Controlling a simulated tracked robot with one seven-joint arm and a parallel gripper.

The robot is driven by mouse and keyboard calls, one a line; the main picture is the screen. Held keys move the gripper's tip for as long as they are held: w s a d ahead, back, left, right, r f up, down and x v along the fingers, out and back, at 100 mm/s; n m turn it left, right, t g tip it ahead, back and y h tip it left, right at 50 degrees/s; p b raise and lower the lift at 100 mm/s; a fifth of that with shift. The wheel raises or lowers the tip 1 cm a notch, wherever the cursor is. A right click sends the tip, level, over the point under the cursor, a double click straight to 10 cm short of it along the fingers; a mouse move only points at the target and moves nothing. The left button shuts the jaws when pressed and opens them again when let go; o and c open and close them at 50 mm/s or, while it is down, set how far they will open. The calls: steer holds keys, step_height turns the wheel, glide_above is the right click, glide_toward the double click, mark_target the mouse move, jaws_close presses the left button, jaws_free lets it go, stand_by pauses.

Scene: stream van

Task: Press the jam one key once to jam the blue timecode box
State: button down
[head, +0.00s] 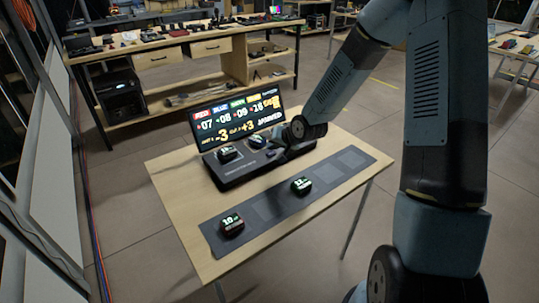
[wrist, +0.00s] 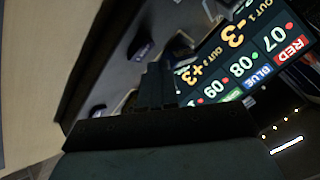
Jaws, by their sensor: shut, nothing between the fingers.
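The dark console (head: 245,170) stands on the wooden table with a lit display (head: 235,118). The display lists red, blue and more coloured columns, with 07, 08, 09 and 28 below, and large -3 and +3; it also fills the right of the wrist view (wrist: 240,60). Which box is blue, I cannot tell. My gripper (head: 276,150) is shut and empty, low over the console's right part; its fingers (wrist: 155,75) hide what lies beneath. The jam one key is not identifiable.
A grey mat (head: 335,176) along the table's front carries two more lit boxes, one at left (head: 232,222) and one mid-mat (head: 301,185). Dark raised keys (wrist: 142,50) show beside my fingers. A cluttered workbench (head: 190,38) stands behind.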

mark_target(275, 157)
steer(key=shift+r, duration=2.5)
steer(key=s+d+r+n+h, duration=0.1)
steer(key=s+d+r+h, duration=0.2)
steer(key=s+d+r, duration=0.4)
steer(key=s+d+r+h, duration=0.3)
steer(key=s+d+r, duration=0.3)
steer(key=r, duration=0.4)
steer(key=s+d+r, duration=0.2)
steer(key=s+r, duration=0.1)
steer(key=s, duration=0.3)
steer(key=s+d+r+g, duration=0.1)
steer(key=s+d+r, duration=0.1)
steer(key=s, duration=0.5)
steer(key=s+d+r, duration=0.2)
steer(key=s+r, duration=0.1)
steer(key=s, duration=0.4)
steer(key=shift+s+d+r, duration=0.25)
steer(key=shift+d+r, duration=0.1)
steer(key=shift+r, duration=0.05)
